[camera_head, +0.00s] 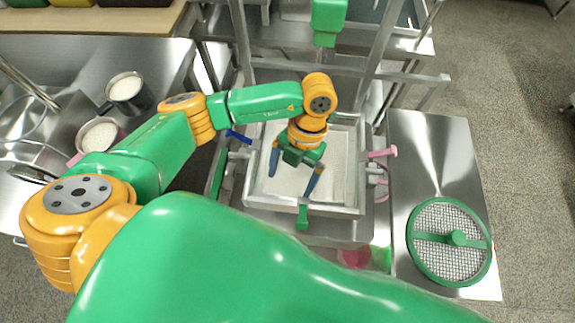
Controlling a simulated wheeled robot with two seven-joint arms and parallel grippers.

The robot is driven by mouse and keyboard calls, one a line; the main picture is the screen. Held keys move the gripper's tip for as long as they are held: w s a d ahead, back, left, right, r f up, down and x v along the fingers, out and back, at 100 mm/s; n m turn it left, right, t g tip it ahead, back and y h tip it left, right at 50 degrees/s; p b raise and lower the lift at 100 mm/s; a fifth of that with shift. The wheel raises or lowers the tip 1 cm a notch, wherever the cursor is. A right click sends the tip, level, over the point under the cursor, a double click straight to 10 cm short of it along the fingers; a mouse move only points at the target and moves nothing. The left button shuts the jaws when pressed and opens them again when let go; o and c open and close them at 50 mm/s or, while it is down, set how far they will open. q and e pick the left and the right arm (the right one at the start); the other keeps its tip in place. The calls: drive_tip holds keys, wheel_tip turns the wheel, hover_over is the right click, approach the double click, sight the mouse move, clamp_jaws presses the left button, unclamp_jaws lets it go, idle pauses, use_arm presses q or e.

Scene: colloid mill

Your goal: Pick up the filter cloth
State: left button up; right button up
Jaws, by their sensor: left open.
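A white, finely textured surface (338,183) fills the square metal box in the middle; it looks like the filter cloth, but I cannot tell cloth from other white contents. My left gripper (293,178) hangs over the left part of this box, fingers pointing down. Its two blue-tipped fingers are apart with nothing seen between them. I cannot tell whether the tips touch the white surface. The gripper and wrist hide part of it. My right gripper does not show.
The metal box (310,211) has raised walls, with green, blue and pink handles around it. A green-rimmed mesh sieve (428,262) lies on the steel table (433,150) at right. Metal posts stand behind the box. Cups of white material (126,87) stand at left.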

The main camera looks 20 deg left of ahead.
use_arm(q)
drive_tip(key=shift+s+f, duration=0.1)
drive_tip(key=shift+f, duration=0.2)
clamp_jaws()
idle(0.7)
wheel_tip(320, 180, up, 21)
drive_tip(key=p, duration=1.6)
drive_tip(key=shift+p, duration=0.3)
